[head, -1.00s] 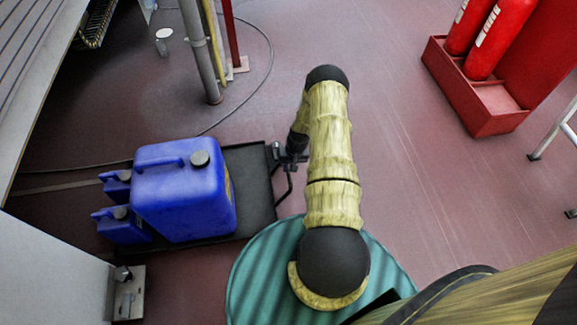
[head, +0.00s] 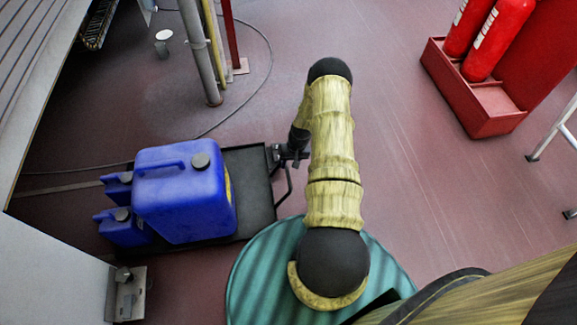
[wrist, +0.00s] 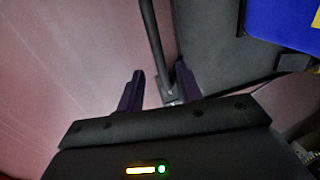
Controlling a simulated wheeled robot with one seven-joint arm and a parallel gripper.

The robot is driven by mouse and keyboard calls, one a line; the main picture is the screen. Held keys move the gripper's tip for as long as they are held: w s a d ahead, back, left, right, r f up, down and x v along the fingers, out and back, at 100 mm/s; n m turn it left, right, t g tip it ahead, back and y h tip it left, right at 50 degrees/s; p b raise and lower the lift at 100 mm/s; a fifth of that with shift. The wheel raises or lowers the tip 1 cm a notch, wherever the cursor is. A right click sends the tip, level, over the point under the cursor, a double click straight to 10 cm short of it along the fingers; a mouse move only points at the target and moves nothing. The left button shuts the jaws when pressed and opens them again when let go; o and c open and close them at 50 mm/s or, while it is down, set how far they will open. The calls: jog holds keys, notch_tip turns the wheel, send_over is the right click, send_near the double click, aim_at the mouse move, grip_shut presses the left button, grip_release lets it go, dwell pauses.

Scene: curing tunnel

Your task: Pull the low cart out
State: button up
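The low cart (head: 259,190) is a flat black platform on the floor at left centre in the head view, bearing blue jugs. Its black bar handle (head: 287,190) sticks out from its right end, towards my arm. In the wrist view, the handle (wrist: 152,35) runs down between the two dark fingers of my gripper (wrist: 160,86). The fingers stand apart, with a visible gap between the left finger and the bar; the bar is nearer the right finger. In the head view, my gripper (head: 293,151) is at the handle's far end, partly hidden by my arm.
A large blue jug (head: 180,205) and two smaller ones ride on the cart. A grey post (head: 201,60) and a cable stand beyond it. A white cabinet (head: 50,265) is at lower left. A red extinguisher stand (head: 480,115) is at right. Floor beyond my arm is clear.

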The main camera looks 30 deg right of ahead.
notch_tip(320, 180, up, 14)
jog(key=s+d+p, duration=0.1)
jog(key=d+p, duration=0.1)
jog(key=p, duration=0.1)
jog(key=shift+d+p, duration=0.3)
jog(key=shift+p, duration=0.1)
jog(key=shift+f, duration=0.1)
